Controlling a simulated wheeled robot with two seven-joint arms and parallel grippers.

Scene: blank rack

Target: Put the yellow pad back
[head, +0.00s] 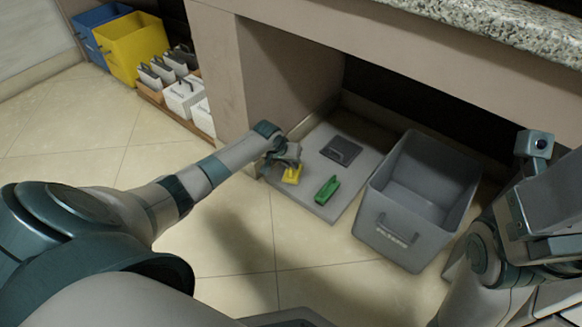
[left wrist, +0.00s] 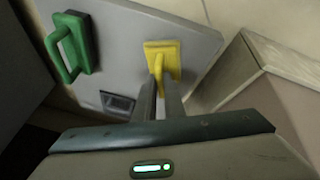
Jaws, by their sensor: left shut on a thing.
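The yellow pad (head: 292,175) has a flat plate and a raised handle, and it is at the left front part of a grey board (head: 309,160) under the counter. My left gripper (head: 287,159) is shut on its handle. In the left wrist view, the fingers (left wrist: 162,88) close on the yellow pad (left wrist: 172,50) over the grey board (left wrist: 125,38). I cannot tell whether the pad touches the board. A green pad (head: 328,190) and a dark grey pad (head: 341,150) lie on the board, apart from the yellow one. The right arm shows at the right, its fingers not clear.
A grey bin (head: 400,230) stands right of the board. A counter side wall (head: 215,75) rises left of it. Beyond are a yellow bin (head: 135,45), a blue bin (head: 93,20) and several white containers (head: 183,95). The tiled floor in front is clear.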

